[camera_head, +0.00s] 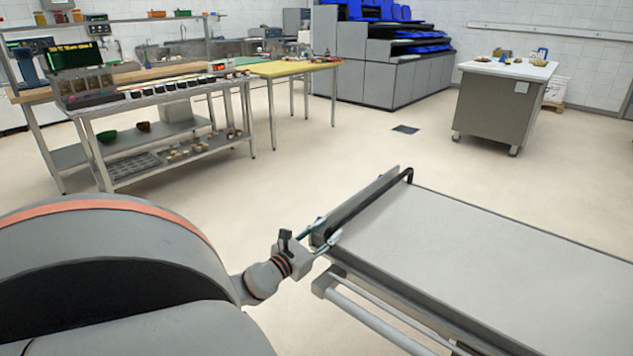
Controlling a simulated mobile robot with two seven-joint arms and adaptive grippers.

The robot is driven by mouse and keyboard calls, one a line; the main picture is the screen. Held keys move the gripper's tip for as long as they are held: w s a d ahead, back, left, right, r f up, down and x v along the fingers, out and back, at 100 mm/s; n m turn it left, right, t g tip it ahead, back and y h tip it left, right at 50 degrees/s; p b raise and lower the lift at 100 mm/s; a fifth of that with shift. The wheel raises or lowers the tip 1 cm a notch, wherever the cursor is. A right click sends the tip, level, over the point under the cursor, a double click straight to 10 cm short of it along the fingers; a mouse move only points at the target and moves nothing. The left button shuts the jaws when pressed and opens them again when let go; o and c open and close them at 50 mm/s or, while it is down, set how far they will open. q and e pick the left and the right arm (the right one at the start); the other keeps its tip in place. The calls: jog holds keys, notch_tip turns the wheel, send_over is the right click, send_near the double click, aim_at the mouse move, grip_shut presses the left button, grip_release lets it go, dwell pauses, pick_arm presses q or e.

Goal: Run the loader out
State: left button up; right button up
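The loader (480,262) is a long, flat grey bed at the lower right, running out of the frame. A black handle bar (370,203) runs along its far-left end, bent at its far corner. My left gripper (331,229) is at the near end of this bar. Its two fingers are spread, one on each side of the bar's near end, with a gap wider than the bar. Whether either finger touches the bar is too small to tell. My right gripper is not in view.
A steel worktable (180,101) with jars and a lower shelf stands at the left, joined by a yellow-topped table (288,68). A grey stepped unit with blue items (375,70) stands at the back. A wheeled cabinet (498,105) is at the right. Open floor (300,170) lies between.

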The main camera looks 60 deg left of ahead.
pick_arm(q)
jog(key=v, duration=0.4)
jog(key=shift+s, duration=0.35)
jog(key=shift+d, duration=0.1)
